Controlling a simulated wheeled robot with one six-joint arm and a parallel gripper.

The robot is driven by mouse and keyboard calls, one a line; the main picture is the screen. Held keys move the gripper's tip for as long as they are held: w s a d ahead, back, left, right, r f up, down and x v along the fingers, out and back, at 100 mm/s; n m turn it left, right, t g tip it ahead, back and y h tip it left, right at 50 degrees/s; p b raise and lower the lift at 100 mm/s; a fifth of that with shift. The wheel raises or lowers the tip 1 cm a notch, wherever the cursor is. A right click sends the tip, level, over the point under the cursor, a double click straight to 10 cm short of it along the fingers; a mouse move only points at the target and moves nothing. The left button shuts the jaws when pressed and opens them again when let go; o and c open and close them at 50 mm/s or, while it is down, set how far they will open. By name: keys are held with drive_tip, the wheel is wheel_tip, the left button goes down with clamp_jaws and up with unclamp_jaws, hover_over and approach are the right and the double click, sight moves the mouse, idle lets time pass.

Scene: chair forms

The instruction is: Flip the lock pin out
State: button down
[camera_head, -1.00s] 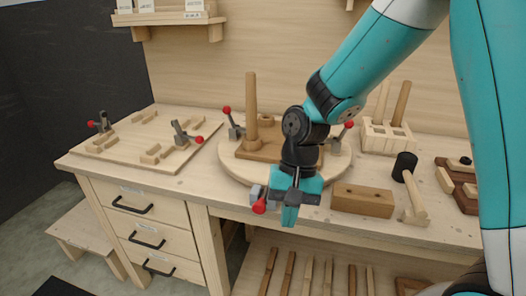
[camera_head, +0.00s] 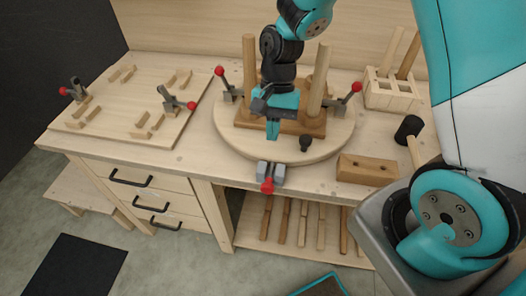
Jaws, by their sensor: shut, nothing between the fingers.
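The lock pin (camera_head: 267,186) has a red knob and sits between two grey blocks at the workbench's front edge, just in front of the round wooden turntable (camera_head: 237,138). Its knob faces outward, away from the turntable. My gripper (camera_head: 272,132) is teal, points down and is shut and empty. In the picture it is above and behind the lock pin, over the front part of the turntable, clearly apart from the pin. Its exact height above the turntable is hard to tell.
The turntable carries a wooden base with upright posts (camera_head: 249,72), a small black knob (camera_head: 306,143) and red-tipped clamps (camera_head: 220,71) (camera_head: 356,87). A drilled wooden block (camera_head: 366,170) and a mallet (camera_head: 408,129) stand to the right. A clamp board (camera_head: 120,115) lies at left.

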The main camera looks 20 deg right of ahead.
sight(267, 185)
drive_tip(key=shift+d, duration=0.1)
drive_tip(key=p+x, duration=0.1)
drive_tip(key=x, duration=0.9)
drive_tip(key=shift+p, duration=0.35)
drive_tip(key=shift+s+a, duration=0.95)
drive_tip(key=shift+s, duration=0.3)
drive_tip(key=shift+r, duration=0.1)
drive_tip(key=p+v, duration=0.8)
drive_tip(key=v, duration=0.2)
